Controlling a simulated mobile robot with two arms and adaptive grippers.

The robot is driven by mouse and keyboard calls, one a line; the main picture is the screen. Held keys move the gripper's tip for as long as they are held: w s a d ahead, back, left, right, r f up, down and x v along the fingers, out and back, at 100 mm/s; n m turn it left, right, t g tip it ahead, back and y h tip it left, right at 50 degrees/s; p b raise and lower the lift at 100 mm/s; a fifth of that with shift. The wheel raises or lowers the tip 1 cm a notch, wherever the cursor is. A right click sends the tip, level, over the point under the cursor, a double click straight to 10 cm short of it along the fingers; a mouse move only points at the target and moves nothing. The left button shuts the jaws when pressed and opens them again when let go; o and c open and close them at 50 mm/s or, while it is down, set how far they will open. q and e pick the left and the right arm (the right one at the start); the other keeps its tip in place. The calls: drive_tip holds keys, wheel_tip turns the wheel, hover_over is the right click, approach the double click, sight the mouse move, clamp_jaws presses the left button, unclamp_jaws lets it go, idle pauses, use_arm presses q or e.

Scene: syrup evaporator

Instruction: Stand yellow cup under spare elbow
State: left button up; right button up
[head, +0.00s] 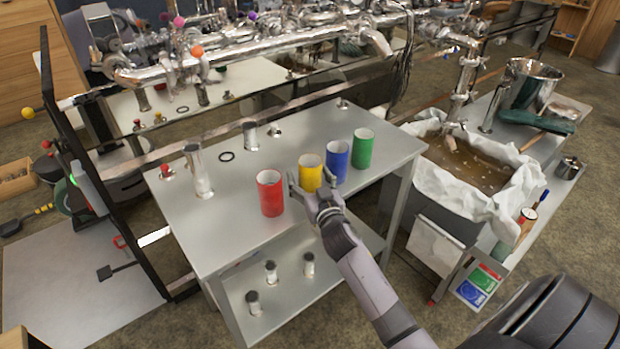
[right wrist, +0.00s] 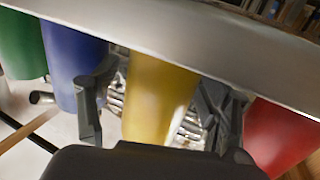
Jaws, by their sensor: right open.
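The yellow cup (head: 310,172) stands upright on the grey metal table, between the red cup (head: 269,194) and the blue cup (head: 337,161). My right gripper (head: 313,180) is at the yellow cup, with its fingers apart on either side of it. In the right wrist view the yellow cup (right wrist: 158,100) is between the fingers, with gaps showing at both sides. Several bent shiny pipe pieces show, including a downturned pipe end (head: 377,42) at the back; I cannot tell which is the spare elbow. My left gripper is not in view.
The green cup (head: 363,148) stands right of the blue one. A cloth-lined tub (head: 490,205) of brown liquid is to the right.

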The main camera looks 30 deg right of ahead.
drive_tip(key=shift+c, duration=0.7)
drive_tip(key=c, duration=1.2)
drive_tip(key=shift+c, duration=0.2)
drive_tip(key=shift+r, duration=0.2)
wheel_tip(320, 180, up, 20)
drive_tip(key=p, duration=0.2)
drive_tip(key=s+a+f+n+y, duration=0.1)
drive_tip(key=s+a+f+y, duration=0.1)
drive_tip(key=s+a+f, duration=0.3)
drive_tip(key=s+a+f+n+y, duration=0.1)
drive_tip(key=s+a+f, duration=0.35)
drive_tip(key=a, duration=0.35)
drive_tip(key=s+a+f, duration=0.2)
drive_tip(key=s+a, duration=0.1)
drive_tip(key=s, duration=0.4)
drive_tip(key=s+a+f+n+y, duration=0.1)
drive_tip(key=s+a+f, duration=0.1)
drive_tip(key=s, duration=0.5)
drive_tip(key=shift+s+a+t+y, duration=0.3)
drive_tip(key=shift+a, duration=0.1)
